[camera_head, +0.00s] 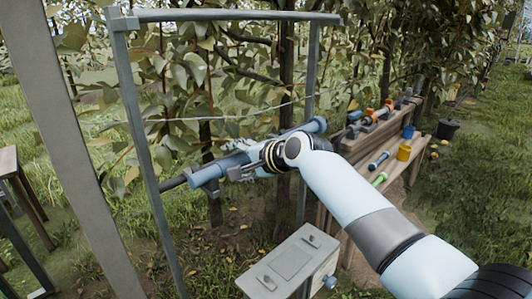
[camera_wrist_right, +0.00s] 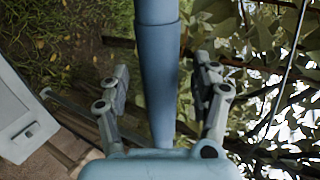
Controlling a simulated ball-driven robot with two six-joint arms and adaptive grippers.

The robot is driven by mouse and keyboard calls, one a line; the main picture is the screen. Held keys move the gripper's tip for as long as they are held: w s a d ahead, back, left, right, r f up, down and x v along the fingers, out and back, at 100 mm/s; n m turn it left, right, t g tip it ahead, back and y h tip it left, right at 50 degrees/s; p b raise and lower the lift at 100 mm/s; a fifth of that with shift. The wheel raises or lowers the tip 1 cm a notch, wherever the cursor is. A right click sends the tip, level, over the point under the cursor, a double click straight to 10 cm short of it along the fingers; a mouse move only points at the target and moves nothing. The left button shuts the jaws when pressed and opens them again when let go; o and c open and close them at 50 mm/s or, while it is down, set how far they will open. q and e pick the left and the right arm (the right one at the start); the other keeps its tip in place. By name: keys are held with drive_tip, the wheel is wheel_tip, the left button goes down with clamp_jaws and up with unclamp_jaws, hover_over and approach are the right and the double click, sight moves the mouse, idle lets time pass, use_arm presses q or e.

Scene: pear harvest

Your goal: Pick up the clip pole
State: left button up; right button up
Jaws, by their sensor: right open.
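The clip pole (camera_head: 208,173) is a long blue-grey pole with a dark thin end at the left. It lies slanted in the head view, rising to the right, in front of the leaves. My right gripper (camera_head: 240,166) is at the pole's middle. In the right wrist view the pole (camera_wrist_right: 157,62) runs between the two fingers of my right gripper (camera_wrist_right: 165,84). The fingers stand apart on either side with gaps to the pole, so the gripper is open. The pole's support is hidden. My left gripper is not in view.
A grey metal frame (camera_head: 137,110) stands around the pole area, with a wire behind. A pale box (camera_head: 290,262) stands below. A wooden bench (camera_head: 365,143) with tools and an orange cup (camera_head: 404,152) is at the right, a dark bucket (camera_head: 447,128) beyond. Leafy branches hang close behind.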

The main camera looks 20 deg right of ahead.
drive_tip(key=shift+x, duration=0.8)
clamp_jaws()
